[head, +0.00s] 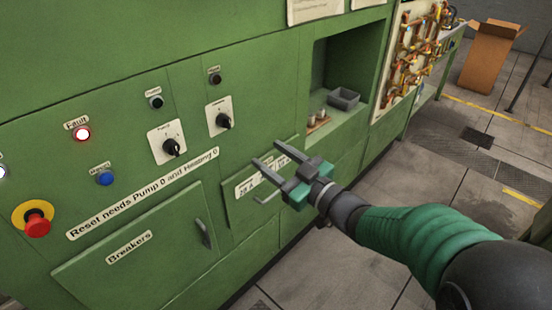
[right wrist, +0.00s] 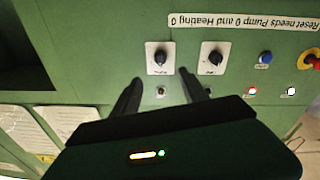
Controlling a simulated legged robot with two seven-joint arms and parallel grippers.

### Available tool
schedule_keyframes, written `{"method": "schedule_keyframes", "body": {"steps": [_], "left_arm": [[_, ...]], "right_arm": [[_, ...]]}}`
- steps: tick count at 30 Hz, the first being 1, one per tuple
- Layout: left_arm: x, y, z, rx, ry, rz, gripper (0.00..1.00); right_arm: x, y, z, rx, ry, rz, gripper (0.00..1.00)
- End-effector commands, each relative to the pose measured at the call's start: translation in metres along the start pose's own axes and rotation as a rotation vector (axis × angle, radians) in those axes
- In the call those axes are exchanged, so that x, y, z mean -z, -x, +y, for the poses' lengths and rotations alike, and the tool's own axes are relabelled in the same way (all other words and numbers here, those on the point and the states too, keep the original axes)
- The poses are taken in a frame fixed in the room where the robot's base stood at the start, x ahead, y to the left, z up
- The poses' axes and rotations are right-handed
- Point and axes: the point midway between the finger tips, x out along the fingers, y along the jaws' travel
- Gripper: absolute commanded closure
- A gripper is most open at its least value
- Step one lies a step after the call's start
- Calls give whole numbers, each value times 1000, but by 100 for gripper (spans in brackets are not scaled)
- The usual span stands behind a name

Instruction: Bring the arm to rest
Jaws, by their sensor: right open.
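My right gripper (head: 264,152) is open and empty in front of the green machine panel (head: 120,95). Its arm comes in from the lower right. Its fingers point at the panel, right of and below the two black rotary knobs. In the right wrist view the open fingers (right wrist: 159,88) show below the left knob (right wrist: 160,57) and the right knob (right wrist: 214,57), with nothing between them. In the head view the knobs are the left one (head: 171,147) and the right one (head: 223,121). My left gripper is in neither view.
The panel has a lit red Fault lamp (head: 82,134), a blue button (head: 105,178), a red emergency stop (head: 37,224) and a Breakers door (head: 135,250). A recess (head: 345,60) holds a grey bin (head: 343,98). A cardboard box (head: 488,58) stands back right. The floor at right is mostly clear.

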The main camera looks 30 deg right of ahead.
Motion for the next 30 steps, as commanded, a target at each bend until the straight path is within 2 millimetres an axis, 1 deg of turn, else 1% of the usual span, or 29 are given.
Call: {"method": "schedule_keyframes", "body": {"steps": [2,5,16,18,20,23,25,26,27,28,29,30], "left_arm": [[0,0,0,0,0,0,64],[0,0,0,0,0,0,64],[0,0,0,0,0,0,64],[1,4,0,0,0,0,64],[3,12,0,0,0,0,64],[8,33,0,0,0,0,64],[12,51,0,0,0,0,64],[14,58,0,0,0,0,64],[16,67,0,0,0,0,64],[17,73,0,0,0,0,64],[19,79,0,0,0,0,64],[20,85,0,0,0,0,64]], "right_arm": [[0,8,0,-2,-1,0,48],[0,11,0,0,-1,1,48],[0,10,0,-1,-1,0,48],[-2,9,2,-13,-4,-20,48],[-8,5,6,-44,-12,-75,48],[-36,2,12,-135,-51,-274,48],[-67,12,8,-196,-98,-485,48],[-81,21,1,-214,-123,-584,48],[-99,36,-11,-228,-159,-720,48],[-111,50,-23,-231,-187,-821,48],[-121,65,-36,-227,-214,-918,48],[-130,85,-55,-214,-249,-1038,48]]}}
